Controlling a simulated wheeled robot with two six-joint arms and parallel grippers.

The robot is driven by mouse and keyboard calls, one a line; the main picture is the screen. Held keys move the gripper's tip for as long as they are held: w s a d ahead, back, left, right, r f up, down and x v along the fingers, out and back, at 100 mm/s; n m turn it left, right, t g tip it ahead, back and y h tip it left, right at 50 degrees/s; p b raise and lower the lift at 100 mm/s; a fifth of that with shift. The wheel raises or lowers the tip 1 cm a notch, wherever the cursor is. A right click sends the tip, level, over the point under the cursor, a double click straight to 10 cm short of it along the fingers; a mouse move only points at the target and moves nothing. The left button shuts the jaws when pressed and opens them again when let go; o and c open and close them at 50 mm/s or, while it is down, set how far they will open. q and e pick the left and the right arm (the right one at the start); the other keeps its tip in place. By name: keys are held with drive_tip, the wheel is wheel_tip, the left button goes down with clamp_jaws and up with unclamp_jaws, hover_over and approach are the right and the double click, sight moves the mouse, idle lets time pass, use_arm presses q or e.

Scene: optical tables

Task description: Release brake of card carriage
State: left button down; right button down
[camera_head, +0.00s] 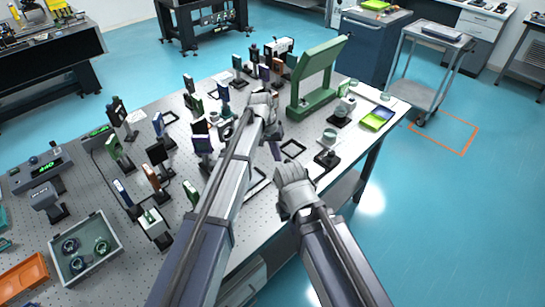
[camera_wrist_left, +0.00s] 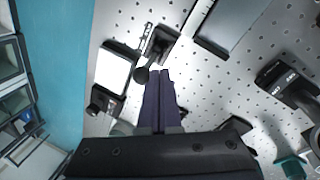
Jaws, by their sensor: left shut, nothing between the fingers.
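My left gripper (camera_head: 277,152) reaches down over the right part of the perforated table. In the left wrist view its two dark fingers (camera_wrist_left: 160,74) lie together, shut and empty. Just beside the fingertips is a black round knob (camera_wrist_left: 141,76) on a small black block (camera_wrist_left: 163,44) with a slim silver-and-black rod (camera_wrist_left: 147,36). I cannot tell whether this is the card carriage's brake, or whether the fingers touch it. A white panel in a black frame (camera_wrist_left: 113,70) lies to its left. My right wrist (camera_head: 293,185) is close by, its fingers hidden.
A long grey, black-edged plate (camera_wrist_left: 226,20) lies near the fingers. A green stand (camera_head: 318,82) rises behind, and a dark mount (camera_head: 327,158) stands to the right. Many upright optics crowd the table's left and middle. The blue floor beyond the right edge is clear up to a cart.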

use_arm(q)
drive_tip(key=shift+r, duration=0.15)
drive_tip(key=shift+r+p, duration=0.65)
drive_tip(key=shift+p, duration=0.2)
drive_tip(key=w+d+r+p, duration=0.1)
drive_tip(key=w+r+p, duration=0.2)
drive_tip(key=r+p, duration=0.6)
drive_tip(key=shift+w, duration=0.35)
drive_tip(key=s+a+f+y+b, duration=0.1)
drive_tip(key=s+a+f+b, duration=0.1)
drive_tip(key=s, duration=0.8)
drive_tip(key=s+a+f+y+b, duration=0.1)
drive_tip(key=s+a+f+b, duration=0.1)
drive_tip(key=s, duration=0.9)
drive_tip(key=s+a+f+m+y+b, duration=0.1)
drive_tip(key=s+a+f+b, duration=0.1)
drive_tip(key=s, duration=0.9)
drive_tip(key=shift+a+f+y+b, duration=0.4)
drive_tip(key=shift+a+f, duration=0.15)
drive_tip(key=shift+a, duration=0.35)
